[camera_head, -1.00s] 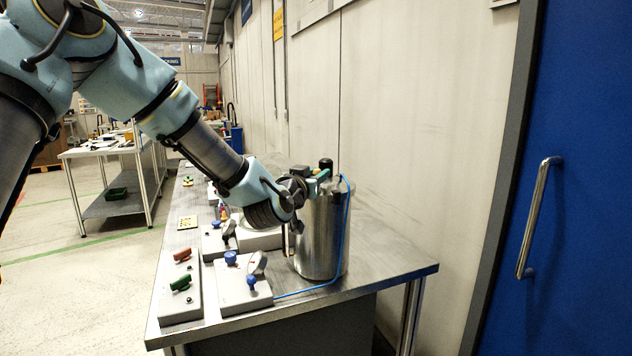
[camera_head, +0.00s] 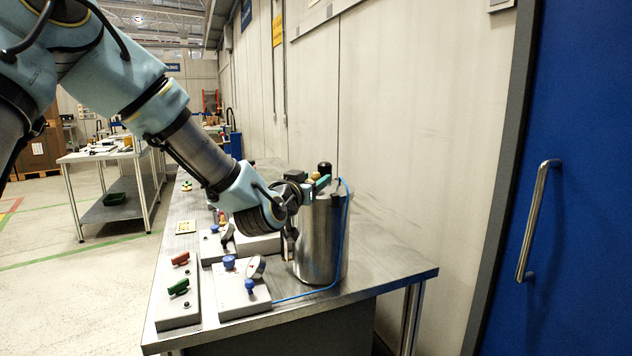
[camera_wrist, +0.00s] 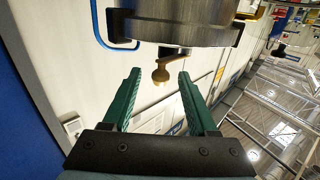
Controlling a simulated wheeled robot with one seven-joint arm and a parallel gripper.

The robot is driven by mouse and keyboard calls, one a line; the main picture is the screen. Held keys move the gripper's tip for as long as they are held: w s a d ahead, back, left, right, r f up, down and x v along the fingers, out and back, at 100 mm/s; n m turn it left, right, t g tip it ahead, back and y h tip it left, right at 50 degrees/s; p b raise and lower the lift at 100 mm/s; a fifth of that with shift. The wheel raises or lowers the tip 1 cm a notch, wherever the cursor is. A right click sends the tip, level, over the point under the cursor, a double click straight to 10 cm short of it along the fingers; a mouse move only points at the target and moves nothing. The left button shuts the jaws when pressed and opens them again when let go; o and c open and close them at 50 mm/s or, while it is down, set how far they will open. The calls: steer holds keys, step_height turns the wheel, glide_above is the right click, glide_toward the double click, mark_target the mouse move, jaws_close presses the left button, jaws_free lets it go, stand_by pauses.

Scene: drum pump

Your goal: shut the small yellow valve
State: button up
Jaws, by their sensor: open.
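The small yellow valve (camera_wrist: 161,74) shows in the wrist view just below the rim of the steel drum (camera_wrist: 185,30), with its rounded end between my fingertips. My gripper (camera_wrist: 160,78) has two green fingers spread apart, one on each side of the valve, with visible gaps and no clear contact. In the head view my gripper (camera_head: 319,184) is at the top of the steel drum (camera_head: 318,245).
A blue hose (camera_head: 346,230) runs down the drum to a grey box with blue knobs (camera_head: 240,290). A panel with red and green handles (camera_head: 179,300) stands left on the metal bench (camera_head: 375,280). A wall is close behind; a blue door (camera_head: 585,130) is right.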

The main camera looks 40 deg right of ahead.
steer(key=b+v, duration=0.2)
steer(key=v, duration=0.6)
steer(key=shift+s+a, duration=0.15)
steer(key=shift+a, duration=0.15)
steer(key=w+a+f+n+y, duration=0.2)
steer(key=w+a+f+y, duration=0.25)
steer(key=a, duration=0.35)
steer(key=w+a+f+n+y, duration=0.1)
steer(key=w+a+f+y, duration=0.3)
steer(key=a, duration=0.5)
steer(key=w+a+f+n+y, duration=0.2)
steer(key=w+a+f, duration=0.25)
steer(key=a, duration=0.35)
steer(key=s+a+f+n+g+y, duration=0.1)
steer(key=s+a+n+g+y, duration=0.1)
steer(key=a, duration=0.6)
steer(key=s+a+f+n+g+y, duration=0.1)
steer(key=s+a, duration=0.3)
steer(key=a, duration=0.4)
steer(key=s+a+f+n+g+y, duration=0.2)
steer(key=s+a+f+n, duration=0.1)
steer(key=a, duration=0.5)
steer(key=shift+s+a+n+g+y, duration=0.35)
steer(key=shift+s+n+g, duration=0.05)
steer(key=shift+s+n, duration=0.1)
steer(key=shift+f, duration=0.1)
steer(key=shift+c, duration=0.3)
